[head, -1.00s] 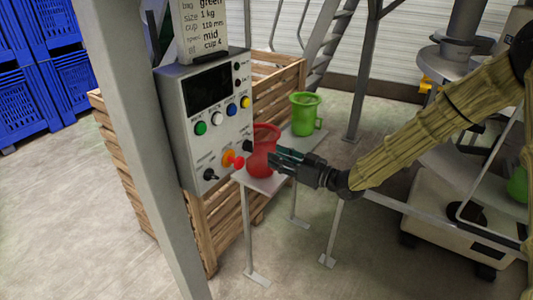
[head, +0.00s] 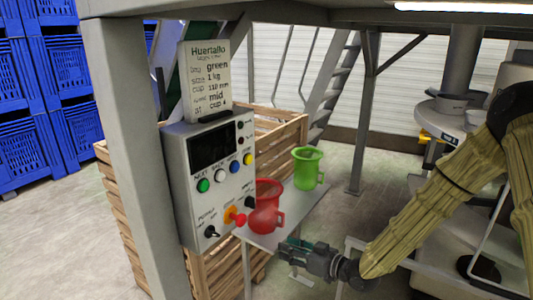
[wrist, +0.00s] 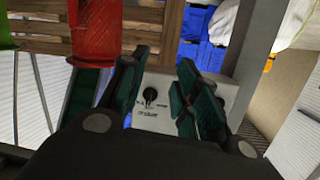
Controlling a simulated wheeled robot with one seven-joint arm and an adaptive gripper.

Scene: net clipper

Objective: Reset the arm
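My gripper (head: 292,248) is at the lower middle of the head view, low beside the small table's front edge and below the red jug. In the wrist view its dark green fingers (wrist: 165,95) stand apart with nothing between them. My arm, in a tan sleeve, comes in from the right.
A red jug (head: 265,208) and a green jug (head: 307,168) stand on a small grey table (head: 285,222). The control box (head: 208,175) hangs by a grey post (head: 130,150). A wooden crate (head: 272,125) is behind. Blue crates (head: 45,90) stack at left.

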